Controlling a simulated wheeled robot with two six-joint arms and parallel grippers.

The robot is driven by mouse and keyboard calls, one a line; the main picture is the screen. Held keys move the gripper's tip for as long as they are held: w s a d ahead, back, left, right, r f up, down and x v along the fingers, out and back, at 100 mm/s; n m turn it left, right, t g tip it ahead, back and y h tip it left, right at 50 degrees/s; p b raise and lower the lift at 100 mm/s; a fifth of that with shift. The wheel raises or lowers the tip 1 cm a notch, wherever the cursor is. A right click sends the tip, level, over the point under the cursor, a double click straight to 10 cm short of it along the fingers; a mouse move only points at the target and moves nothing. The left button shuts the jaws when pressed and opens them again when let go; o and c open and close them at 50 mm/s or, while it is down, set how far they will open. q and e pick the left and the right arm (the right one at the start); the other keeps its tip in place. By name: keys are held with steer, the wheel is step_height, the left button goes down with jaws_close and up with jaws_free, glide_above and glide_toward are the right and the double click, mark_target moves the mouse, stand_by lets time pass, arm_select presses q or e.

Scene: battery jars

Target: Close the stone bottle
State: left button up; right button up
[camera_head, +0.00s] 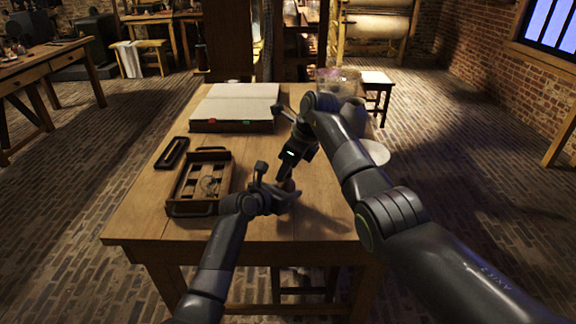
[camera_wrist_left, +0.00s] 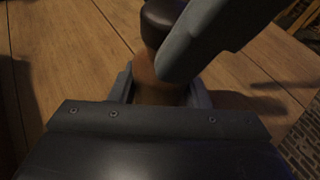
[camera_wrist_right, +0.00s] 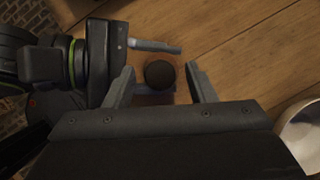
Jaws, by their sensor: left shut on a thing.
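The stone bottle (camera_wrist_left: 148,75) is tan below with a dark brown rounded top (camera_wrist_left: 160,18). It stands near the front of the table. My left gripper (camera_wrist_left: 160,92) is shut on its lower body; the bottle also shows small in the head view (camera_head: 288,186). From above, the dark round top (camera_wrist_right: 160,74) lies between the spread fingers of my right gripper (camera_wrist_right: 161,84), with gaps on both sides. One finger of the right gripper crosses in front of the bottle in the left wrist view. I cannot tell whether the dark top is a separate stopper.
A wooden tray (camera_head: 181,208) with a small clear item stands left of the bottle, beside a small dark tray (camera_head: 172,153). An open book (camera_head: 235,103) lies behind. A white round dish (camera_head: 375,153) is at the right, partly behind my right arm. The table's front is clear.

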steer(key=shift+r, duration=0.1)
steer(key=v, duration=1.1)
steer(key=shift+d+r, duration=0.2)
steer(key=shift+r, duration=0.15)
arm_select(q)
steer(key=o, duration=1.5)
steer(key=shift+c, duration=0.2)
